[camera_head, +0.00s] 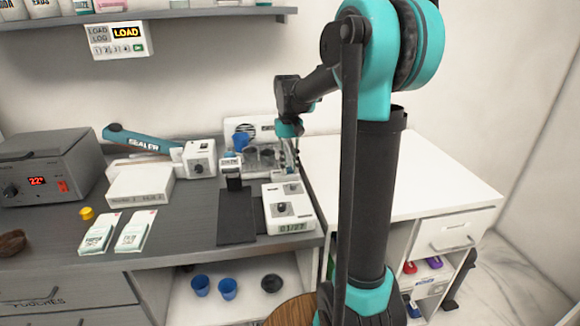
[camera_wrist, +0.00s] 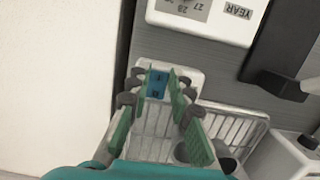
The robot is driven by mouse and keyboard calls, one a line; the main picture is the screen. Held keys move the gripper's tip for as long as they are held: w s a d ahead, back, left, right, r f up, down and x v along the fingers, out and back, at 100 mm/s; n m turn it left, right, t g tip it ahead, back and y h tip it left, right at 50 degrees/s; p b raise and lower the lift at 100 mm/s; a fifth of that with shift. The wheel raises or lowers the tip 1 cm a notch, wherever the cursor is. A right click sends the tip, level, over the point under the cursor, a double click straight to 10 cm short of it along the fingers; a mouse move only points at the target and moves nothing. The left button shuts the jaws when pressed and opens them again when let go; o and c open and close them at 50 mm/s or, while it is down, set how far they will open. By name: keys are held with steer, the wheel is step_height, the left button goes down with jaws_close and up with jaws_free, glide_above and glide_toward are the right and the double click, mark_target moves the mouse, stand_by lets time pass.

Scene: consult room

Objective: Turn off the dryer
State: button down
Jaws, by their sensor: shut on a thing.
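The dryer (camera_head: 240,126) looks to be the white unit with a round vent against the wall, behind a wire rack (camera_wrist: 238,126). In the wrist view a small white housing carries a blue rocker switch (camera_wrist: 157,84) with marks on it. My gripper (camera_wrist: 158,88) has its green-padded fingers on either side of this switch part, shut on it. Which way the rocker is pressed is too small to tell. In the head view my gripper (camera_head: 291,160) is at the right of the rack, and the switch is not clear there.
A white date device (camera_head: 290,212) and a dark mat (camera_head: 236,220) lie in front of the rack. A sealer (camera_head: 145,140), a grey box with red digits (camera_head: 45,168) and cartons stand left. A white cabinet top (camera_head: 410,180) at right is clear. A shelf (camera_head: 180,14) runs above.

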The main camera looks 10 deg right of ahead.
mark_target(288, 168)
steer(key=shift+w+g, duration=0.2)
steer(key=shift+g, duration=0.4)
steer(key=shift+r, duration=0.1)
steer(key=c, duration=1.4)
jaws_free()
steer(key=shift+o, duration=0.2)
steer(key=v, duration=1.2)
